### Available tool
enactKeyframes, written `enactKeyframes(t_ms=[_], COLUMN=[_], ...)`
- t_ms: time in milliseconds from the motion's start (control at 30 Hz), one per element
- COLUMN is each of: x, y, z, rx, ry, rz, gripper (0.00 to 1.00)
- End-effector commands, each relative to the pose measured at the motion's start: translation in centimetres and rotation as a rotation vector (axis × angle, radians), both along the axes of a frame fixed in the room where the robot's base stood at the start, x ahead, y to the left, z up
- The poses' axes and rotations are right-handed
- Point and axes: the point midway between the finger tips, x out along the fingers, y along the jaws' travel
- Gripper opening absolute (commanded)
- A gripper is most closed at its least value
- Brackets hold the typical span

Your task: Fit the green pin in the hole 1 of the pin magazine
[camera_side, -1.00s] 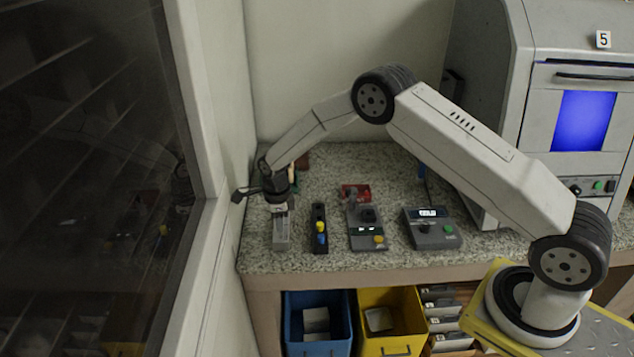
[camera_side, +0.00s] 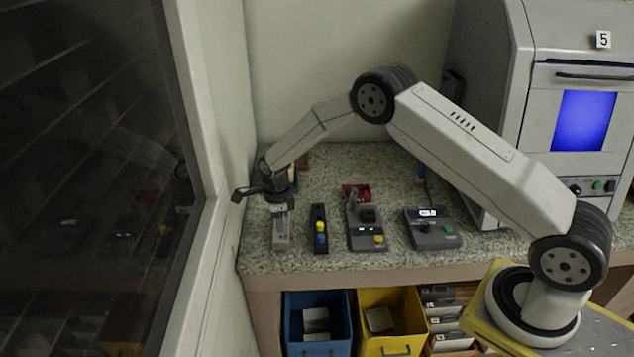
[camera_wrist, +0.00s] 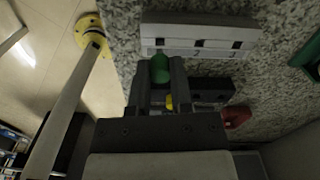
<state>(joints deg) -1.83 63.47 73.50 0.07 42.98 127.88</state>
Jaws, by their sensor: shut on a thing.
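The green pin (camera_wrist: 160,68) is held upright-looking between the two dark fingers of my gripper (camera_wrist: 159,82) in the wrist view. A pale grey block with square holes along its top, which looks like the pin magazine (camera_wrist: 218,32), lies just beyond the fingertips. The pin's end appears close to the magazine's near edge, by its leftmost hole; I cannot tell its height above it. In the side view my gripper (camera_side: 279,198) is over the far end of the magazine (camera_side: 281,236), and the pin is hidden there.
A dark block (camera_side: 319,212) with a yellow and a blue pin stands right of the magazine. Further right are a grey fixture (camera_side: 366,238), a red tray (camera_side: 356,191) and a button box (camera_side: 431,230). A wall and window frame (camera_side: 215,165) stand close on the left.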

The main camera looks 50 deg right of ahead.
Motion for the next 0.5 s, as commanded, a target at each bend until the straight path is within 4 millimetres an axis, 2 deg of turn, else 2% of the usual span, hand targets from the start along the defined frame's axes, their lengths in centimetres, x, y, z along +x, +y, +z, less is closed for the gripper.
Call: enactKeyframes(t_ms=[500], x=[0.00], y=[0.00], z=[-0.36], rx=[0.000], ry=[0.000], rz=[0.000], gripper=[0.00])
